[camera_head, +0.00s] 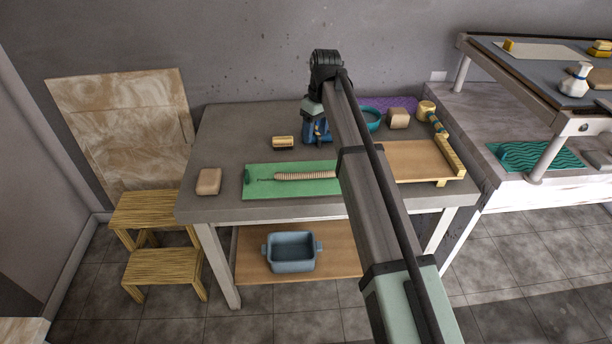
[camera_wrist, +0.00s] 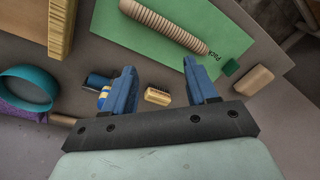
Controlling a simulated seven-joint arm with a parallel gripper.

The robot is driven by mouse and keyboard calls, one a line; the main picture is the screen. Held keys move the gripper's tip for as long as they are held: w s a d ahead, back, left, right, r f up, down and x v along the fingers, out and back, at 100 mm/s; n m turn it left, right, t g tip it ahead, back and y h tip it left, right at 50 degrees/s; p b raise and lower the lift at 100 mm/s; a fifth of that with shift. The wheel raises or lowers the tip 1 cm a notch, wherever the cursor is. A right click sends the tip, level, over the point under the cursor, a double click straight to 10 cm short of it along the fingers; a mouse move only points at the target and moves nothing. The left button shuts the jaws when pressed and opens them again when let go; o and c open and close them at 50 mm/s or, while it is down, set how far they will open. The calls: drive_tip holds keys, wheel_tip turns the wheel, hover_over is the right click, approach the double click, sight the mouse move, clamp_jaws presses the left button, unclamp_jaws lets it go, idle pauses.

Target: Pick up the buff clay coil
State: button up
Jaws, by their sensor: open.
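The buff clay coil (camera_head: 307,176) is a pale, ribbed, tapering rod lying on a green mat (camera_head: 262,189) on the grey table. My arm hides its right end in the head view. In the wrist view the coil (camera_wrist: 165,25) lies beyond my fingertips, apart from them, running from upper left towards the right. My gripper (camera_wrist: 159,66) has blue fingers spread wide with nothing between them. In the head view my gripper (camera_head: 318,130) is over the back of the table, behind the mat.
A bristled wooden block (camera_head: 283,142) lies behind the mat. A pinkish block (camera_head: 209,181) sits left of it. A teal round dish (camera_head: 371,125), a tan block (camera_head: 398,118) and a wooden board (camera_head: 420,160) are at right. A small dark green piece (camera_wrist: 231,68) lies near the coil's thin end.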

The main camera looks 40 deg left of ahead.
drive_tip(key=n, duration=1)
hover_over(306, 173)
drive_tip(key=d, duration=0.1)
drive_tip(key=f, duration=0.8)
drive_tip(key=shift+w+f, duration=0.3)
drive_tip(key=shift+w, duration=0.1)
drive_tip(key=shift+s+a+f, duration=0.1)
drive_tip(key=shift+a+f, duration=0.05)
drive_tip(key=shift+f, duration=0.75)
drive_tip(key=shift+s+a+f, duration=0.1)
drive_tip(key=shift+s+f, duration=0.05)
drive_tip(key=shift+f, duration=0.7)
drive_tip(key=shift+s+a+f, duration=0.1)
drive_tip(key=shift+a+f, duration=0.05)
drive_tip(key=shift+f, duration=0.75)
clamp_jaws()
